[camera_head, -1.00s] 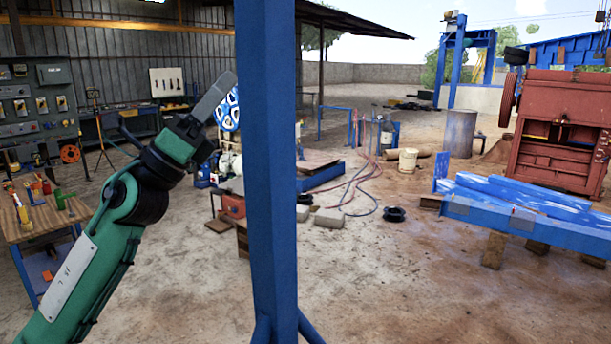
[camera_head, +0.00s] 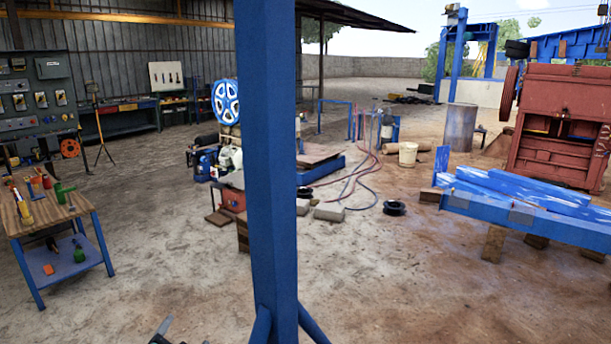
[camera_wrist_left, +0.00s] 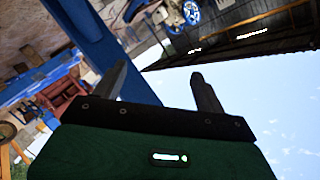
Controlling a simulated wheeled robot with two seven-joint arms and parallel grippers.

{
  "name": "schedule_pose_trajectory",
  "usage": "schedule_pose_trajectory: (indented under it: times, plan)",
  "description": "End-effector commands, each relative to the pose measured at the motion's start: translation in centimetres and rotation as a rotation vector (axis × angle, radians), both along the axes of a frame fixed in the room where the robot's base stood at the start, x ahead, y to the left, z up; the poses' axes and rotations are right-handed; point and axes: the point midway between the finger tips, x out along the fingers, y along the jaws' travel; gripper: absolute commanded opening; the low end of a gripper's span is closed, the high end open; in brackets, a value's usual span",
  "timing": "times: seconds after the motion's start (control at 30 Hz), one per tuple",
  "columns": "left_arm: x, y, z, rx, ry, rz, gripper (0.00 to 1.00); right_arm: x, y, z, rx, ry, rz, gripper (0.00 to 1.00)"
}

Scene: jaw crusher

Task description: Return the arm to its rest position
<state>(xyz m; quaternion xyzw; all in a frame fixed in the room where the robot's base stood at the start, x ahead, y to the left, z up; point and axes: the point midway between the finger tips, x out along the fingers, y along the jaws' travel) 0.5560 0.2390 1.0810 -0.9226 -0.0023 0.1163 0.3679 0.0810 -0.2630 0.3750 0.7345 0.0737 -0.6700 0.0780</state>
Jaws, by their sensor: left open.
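My left gripper (camera_head: 162,329) shows only as a small dark tip at the bottom edge of the head view, left of the blue post; the rest of the left arm is out of that view. In the left wrist view the gripper (camera_wrist_left: 162,84) has its two dark fingers spread apart with nothing between them. The wrist camera looks out tilted at the shed roof, the sky and the blue post. My right gripper is in neither view.
A blue post (camera_head: 266,170) stands close in front, beside the left gripper. A wooden-topped tool table (camera_head: 45,215) stands at left. Blue beams (camera_head: 530,205) on wooden blocks and a red crusher (camera_head: 565,125) are at right. The ground between is largely clear.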

Motion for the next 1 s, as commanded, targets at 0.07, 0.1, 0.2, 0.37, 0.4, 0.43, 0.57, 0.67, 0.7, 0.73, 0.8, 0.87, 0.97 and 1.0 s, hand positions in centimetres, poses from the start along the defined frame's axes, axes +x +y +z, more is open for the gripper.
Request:
schedule_pose_trajectory:
  times: [0.07,0.1,0.2,0.37,0.4,0.43,0.57,0.67,0.7,0.73,0.8,0.87,0.97,1.0]
  plan:
    - [-3.1,0.2,-4.3,-0.091,0.146,0.034,0.73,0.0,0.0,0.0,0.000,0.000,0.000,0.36]
    - [-4.7,0.3,-6.2,-0.136,0.214,0.053,0.73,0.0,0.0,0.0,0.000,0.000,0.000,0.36]
    - [-9.1,0.3,-10.6,-0.237,0.390,0.105,0.73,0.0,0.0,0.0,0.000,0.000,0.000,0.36]
    - [-16.0,0.0,-15.5,-0.365,0.632,0.186,0.73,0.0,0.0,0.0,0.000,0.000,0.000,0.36]
    - [-17.6,-0.1,-16.3,-0.389,0.681,0.204,0.73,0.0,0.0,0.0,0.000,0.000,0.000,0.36]
    - [-18.6,-0.1,-16.8,-0.405,0.716,0.217,0.73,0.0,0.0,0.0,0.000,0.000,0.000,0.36]
    - [-23.0,-0.5,-18.6,-0.466,0.852,0.269,0.73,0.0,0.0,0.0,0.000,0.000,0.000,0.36]
    - [-26.2,-0.7,-19.6,-0.504,0.946,0.308,0.73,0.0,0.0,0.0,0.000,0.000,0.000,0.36]
    - [-27.4,-0.8,-19.8,-0.519,0.982,0.321,0.73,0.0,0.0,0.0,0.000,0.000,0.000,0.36]
    - [-28.3,-0.9,-20.1,-0.529,1.010,0.334,0.73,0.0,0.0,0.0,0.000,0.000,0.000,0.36]
    - [-27.2,-1.0,-22.2,-0.523,1.008,0.332,0.73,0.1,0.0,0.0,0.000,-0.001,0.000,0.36]
    - [-26.7,-1.1,-23.8,-0.521,1.013,0.333,0.73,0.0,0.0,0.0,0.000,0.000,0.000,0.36]
    - [-26.1,-1.2,-26.7,-0.519,1.021,0.334,0.73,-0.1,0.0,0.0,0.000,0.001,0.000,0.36]
    - [-25.9,-1.2,-28.0,-0.517,1.026,0.334,0.73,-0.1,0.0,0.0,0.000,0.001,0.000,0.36]
